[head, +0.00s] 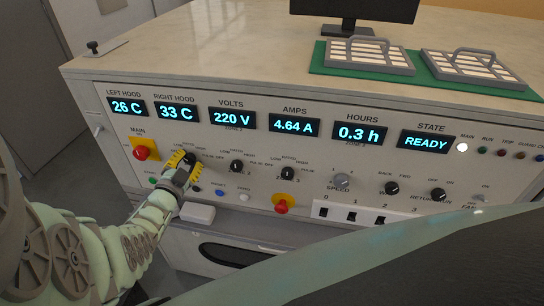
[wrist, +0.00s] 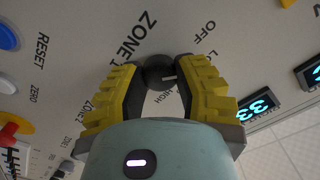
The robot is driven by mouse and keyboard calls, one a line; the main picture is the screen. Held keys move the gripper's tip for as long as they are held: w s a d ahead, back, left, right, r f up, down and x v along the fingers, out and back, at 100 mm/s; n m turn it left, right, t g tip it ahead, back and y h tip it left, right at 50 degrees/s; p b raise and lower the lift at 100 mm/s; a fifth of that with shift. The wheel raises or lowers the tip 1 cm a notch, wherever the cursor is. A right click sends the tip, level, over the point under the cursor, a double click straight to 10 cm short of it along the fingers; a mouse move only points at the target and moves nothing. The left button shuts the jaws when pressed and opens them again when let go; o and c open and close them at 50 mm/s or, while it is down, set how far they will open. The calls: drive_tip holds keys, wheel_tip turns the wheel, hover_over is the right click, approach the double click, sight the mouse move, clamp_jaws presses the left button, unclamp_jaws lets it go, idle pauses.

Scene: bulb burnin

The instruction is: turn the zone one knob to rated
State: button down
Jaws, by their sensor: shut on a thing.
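The zone one knob (wrist: 157,70) is a small round black knob beside the printed "ZONE 1" label on the sloping panel. Its white pointer mark points right in the wrist view; the labels around it are partly covered, so I cannot tell which setting it marks. My gripper (wrist: 163,72) has yellow ribbed fingers, one on each side of the knob, shut on it. In the head view my gripper (head: 181,164) is at the left of the panel, and the knob (head: 190,158) is mostly hidden by it.
Two similar black knobs (head: 236,166) (head: 287,173) sit to the right. A red main switch (head: 141,153) is left of my gripper, and a red emergency button (head: 282,205) is lower right. The state display (head: 426,142) reads READY.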

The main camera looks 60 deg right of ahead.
drive_tip(key=shift+d+m, duration=0.1)
drive_tip(key=shift+m, duration=0.2)
drive_tip(key=m+b, duration=0.1)
drive_tip(key=m, duration=0.1)
drive_tip(key=m+b, duration=0.1)
drive_tip(key=shift+s+f+m+b, duration=0.15)
drive_tip(key=shift+f+m+b, duration=0.15)
drive_tip(key=shift+m, duration=0.1)
drive_tip(key=m+b, duration=0.2)
drive_tip(key=shift+m, duration=0.3)
drive_tip(key=shift+r+m+b, duration=0.2)
drive_tip(key=shift+m+b, duration=1)
drive_tip(key=shift+m, duration=0.3)
drive_tip(key=c, duration=0.6)
unclamp_jaws()
drive_tip(key=shift+r, duration=0.1)
